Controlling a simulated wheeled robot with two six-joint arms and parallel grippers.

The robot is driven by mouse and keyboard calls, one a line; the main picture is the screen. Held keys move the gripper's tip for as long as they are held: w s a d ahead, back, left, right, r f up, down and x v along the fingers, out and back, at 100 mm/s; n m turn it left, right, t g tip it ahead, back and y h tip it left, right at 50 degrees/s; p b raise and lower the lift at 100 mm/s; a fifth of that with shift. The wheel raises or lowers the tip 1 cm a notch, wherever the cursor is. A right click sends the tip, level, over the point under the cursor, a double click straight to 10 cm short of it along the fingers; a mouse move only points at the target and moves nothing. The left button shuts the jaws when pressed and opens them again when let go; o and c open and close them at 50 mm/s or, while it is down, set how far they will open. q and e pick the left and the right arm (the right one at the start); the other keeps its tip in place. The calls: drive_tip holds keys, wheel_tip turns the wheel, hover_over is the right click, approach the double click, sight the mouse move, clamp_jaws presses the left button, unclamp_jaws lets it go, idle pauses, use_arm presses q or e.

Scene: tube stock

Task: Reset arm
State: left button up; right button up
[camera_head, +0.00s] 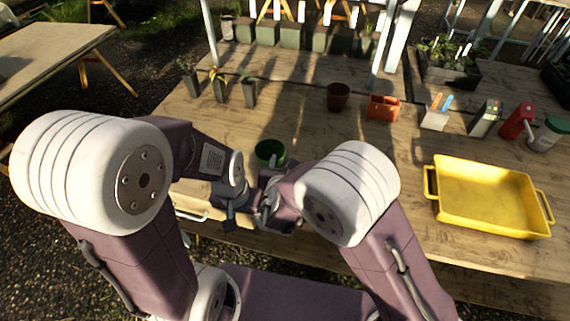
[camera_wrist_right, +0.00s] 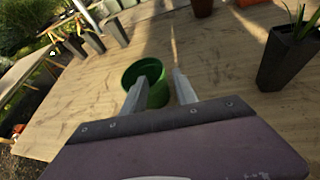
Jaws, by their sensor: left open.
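Both my arms are folded inward over the front edge of the wooden table (camera_head: 310,130). My left gripper (camera_head: 230,214) hangs by the front edge, open, with nothing seen in it. My right gripper (camera_head: 268,208) is close beside it, partly hidden by its own arm. In the right wrist view its two fingers (camera_wrist_right: 160,78) stand apart with nothing gripped. A green pot (camera_head: 270,152) stands on the table just beyond the grippers. In the right wrist view the green pot (camera_wrist_right: 150,80) shows behind the left finger; I cannot tell the gap.
Several tall dark seedling pots (camera_head: 220,88) stand at the back left. A brown pot (camera_head: 338,96) and an orange container (camera_head: 382,108) are at the back. A yellow tray (camera_head: 440,208) lies at right. A dark planted pot (camera_wrist_right: 288,55) is right in the wrist view.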

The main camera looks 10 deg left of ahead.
drive_tip(key=w+d+r+m+h+p, duration=0.1)
drive_tip(key=w+d+r+m+h, duration=0.45)
drive_tip(key=d, duration=0.75)
drive_tip(key=d+r+m+g+h+p, duration=0.1)
drive_tip(key=d+m, duration=0.2)
drive_tip(key=d, duration=0.4)
drive_tip(key=d+r+m+g+h, duration=0.1)
drive_tip(key=d+r+m+h, duration=0.1)
drive_tip(key=d, duration=0.6)
drive_tip(key=s+d+f+m+g+p, duration=0.1)
drive_tip(key=s+d+f+m+g, duration=0.3)
drive_tip(key=s+d+m+g, duration=0.7)
use_arm(q)
drive_tip(key=r, duration=0.3)
drive_tip(key=shift+w+a, duration=0.15)
drive_tip(key=shift+w, duration=0.2)
use_arm(e)
drive_tip(key=s+a+f+m+y, duration=0.2)
drive_tip(key=s+a+m+y, duration=0.1)
drive_tip(key=s+a+m, duration=0.2)
drive_tip(key=s+a+f+m+t+y, duration=0.1)
drive_tip(key=s+a+m, duration=0.4)
drive_tip(key=m, duration=0.5)
drive_tip(key=shift+s+f+y, duration=0.4)
drive_tip(key=shift+f+y, duration=0.4)
drive_tip(key=shift+y, duration=0.45)
